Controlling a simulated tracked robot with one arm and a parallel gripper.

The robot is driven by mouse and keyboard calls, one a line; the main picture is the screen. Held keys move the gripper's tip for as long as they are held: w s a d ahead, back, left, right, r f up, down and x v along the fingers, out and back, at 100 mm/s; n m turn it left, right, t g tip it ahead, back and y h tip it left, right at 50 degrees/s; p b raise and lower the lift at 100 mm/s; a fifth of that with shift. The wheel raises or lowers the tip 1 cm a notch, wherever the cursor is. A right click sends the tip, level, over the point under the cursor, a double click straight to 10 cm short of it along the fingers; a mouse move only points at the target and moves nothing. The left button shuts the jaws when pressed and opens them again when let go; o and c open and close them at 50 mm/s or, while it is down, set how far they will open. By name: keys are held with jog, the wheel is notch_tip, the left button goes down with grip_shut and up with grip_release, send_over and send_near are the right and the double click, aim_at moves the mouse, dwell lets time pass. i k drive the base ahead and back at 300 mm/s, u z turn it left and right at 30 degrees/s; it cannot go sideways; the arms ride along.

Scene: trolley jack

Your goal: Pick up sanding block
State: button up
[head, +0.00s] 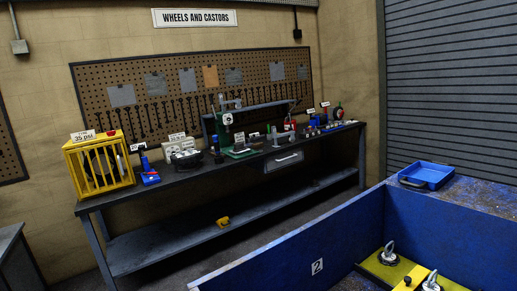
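I cannot pick out a sanding block for certain in the head view. A long dark workbench (190,182) along the wall carries many small items, too small to tell apart at this distance. A small yellow object (223,221) lies on its lower shelf; I cannot tell what it is. My gripper does not show in this view.
A yellow cage (98,165) stands at the bench's left end, a green machine (229,135) near its middle. A blue-walled enclosure (330,245) fills the lower right, with yellow items (392,270) inside.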

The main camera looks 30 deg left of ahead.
aim_at(258, 145)
jog(key=u, duration=1.75)
jog(key=i, duration=5)
